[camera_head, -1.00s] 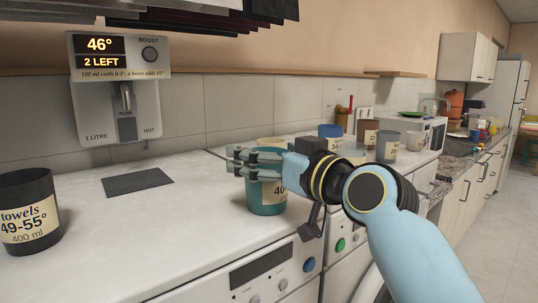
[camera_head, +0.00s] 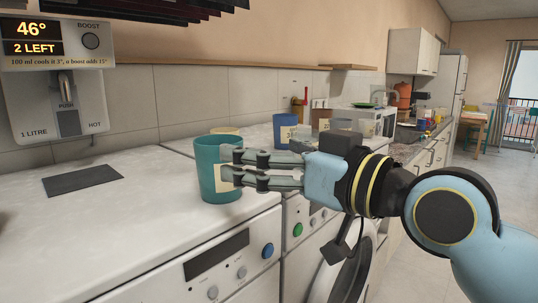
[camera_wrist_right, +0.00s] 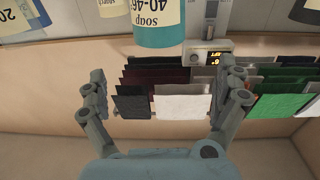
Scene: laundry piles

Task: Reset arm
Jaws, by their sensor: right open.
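My right gripper (camera_head: 233,167) reaches in from the right in the head view with its fingers apart. Its tips overlap the right side of a teal cup (camera_head: 210,170) with a cream label standing upright on the white counter. In the right wrist view the open fingers (camera_wrist_right: 168,85) have nothing between them. Whether a fingertip touches the cup is unclear. My left gripper is in neither view.
A dispenser (camera_head: 58,75) reading 46° and "2 LEFT" hangs on the wall, with a dark pad (camera_head: 82,180) below it. A blue cup (camera_head: 284,130) and other cups stand behind my gripper. Washing machines are below the counter. Folded cloths (camera_wrist_right: 183,102) hang in the wrist view.

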